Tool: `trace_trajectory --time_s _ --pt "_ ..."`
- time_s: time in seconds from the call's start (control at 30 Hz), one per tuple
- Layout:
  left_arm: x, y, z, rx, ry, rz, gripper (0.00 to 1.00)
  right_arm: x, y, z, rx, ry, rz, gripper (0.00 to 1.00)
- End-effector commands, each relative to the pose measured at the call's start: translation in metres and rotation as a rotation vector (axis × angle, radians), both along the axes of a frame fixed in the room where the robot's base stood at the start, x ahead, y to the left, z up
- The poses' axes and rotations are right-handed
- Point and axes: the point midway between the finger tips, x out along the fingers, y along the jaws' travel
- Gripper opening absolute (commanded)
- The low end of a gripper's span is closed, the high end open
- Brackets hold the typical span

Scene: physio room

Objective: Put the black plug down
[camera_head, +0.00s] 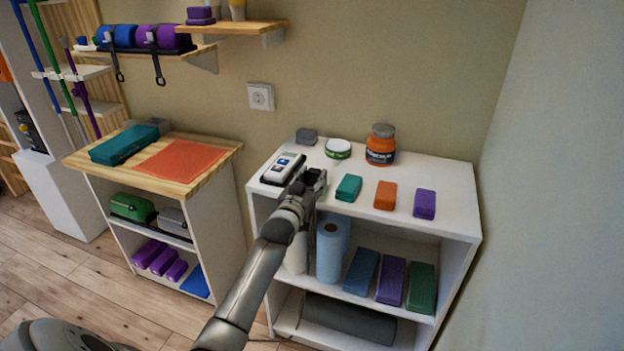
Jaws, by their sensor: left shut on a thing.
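My left gripper (316,178) is over the front left part of the white shelf unit's top (435,178), just right of a white and black device (284,168). It is shut on a small dark thing that I take to be the black plug. The plug blends with the dark fingers and is mostly hidden, so its outline is not clear. I cannot tell whether it touches the top. My right gripper is not in view.
Teal (348,188), orange (385,195) and purple (424,204) blocks lie right of the gripper. A grey block (307,136), a round tin (338,148) and an orange jar (380,148) stand behind. A wall socket (261,97) is above.

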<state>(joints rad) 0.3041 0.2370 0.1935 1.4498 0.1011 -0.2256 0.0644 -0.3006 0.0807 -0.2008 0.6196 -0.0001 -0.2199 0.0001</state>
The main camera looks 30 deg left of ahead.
Motion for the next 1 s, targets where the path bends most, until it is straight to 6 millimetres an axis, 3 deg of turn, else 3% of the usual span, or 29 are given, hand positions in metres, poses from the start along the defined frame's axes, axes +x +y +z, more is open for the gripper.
trace_trajectory --time_s 0.2,0.23,0.4,0.7,0.87,1.0 --pt "0.0 0.0 -0.004 0.0 -0.001 0.0 0.01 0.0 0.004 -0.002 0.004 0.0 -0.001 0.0" --pt "0.0 0.0 -0.004 0.0 0.0 0.0 0.41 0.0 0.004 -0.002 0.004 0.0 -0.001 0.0" --pt "0.0 0.0 -0.004 0.0 0.0 0.0 0.61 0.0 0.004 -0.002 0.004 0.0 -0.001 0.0" --pt "0.0 0.0 -0.003 0.0 -0.001 0.0 0.61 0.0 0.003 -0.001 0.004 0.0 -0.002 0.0" --pt "0.0 0.0 0.013 0.001 -0.004 0.0 0.61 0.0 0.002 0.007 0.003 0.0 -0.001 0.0" --pt "-0.021 -0.006 0.007 0.0 0.001 -0.001 0.61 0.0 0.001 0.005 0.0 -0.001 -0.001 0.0"
